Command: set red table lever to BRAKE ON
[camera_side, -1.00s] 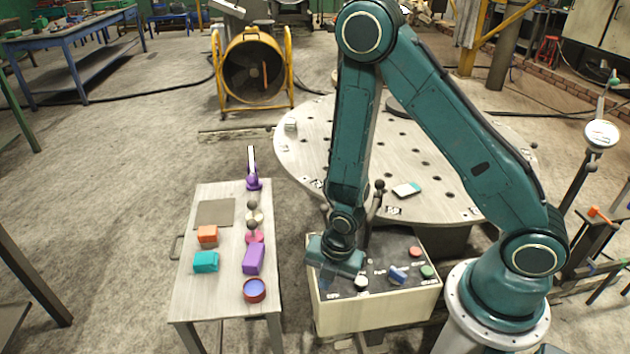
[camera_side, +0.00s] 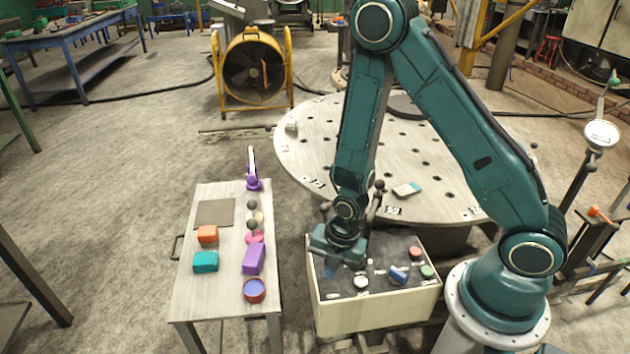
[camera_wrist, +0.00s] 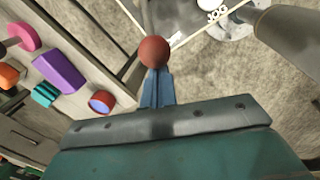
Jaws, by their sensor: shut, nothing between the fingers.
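A red ball knob (camera_wrist: 153,51) shows in the wrist view just beyond the tips of my gripper (camera_wrist: 155,92). My gripper's blue fingers are shut and empty. I cannot tell whether they touch the knob, and its lever stem is not visible there. In the side view my gripper (camera_side: 330,266) points down over the left part of the control box (camera_side: 375,310); I cannot pick out the red knob there. The round table (camera_side: 450,170) stands behind, with a dark-knobbed lever (camera_side: 379,186) at its near edge. No BRAKE ON marking is readable.
The control box carries a blue switch (camera_side: 398,275), a red button (camera_side: 415,252), a green button (camera_side: 428,271) and a white button (camera_side: 361,282). A side table (camera_side: 188,300) at left holds several coloured blocks and a round red-blue piece (camera_side: 254,290). Floor lies open farther left.

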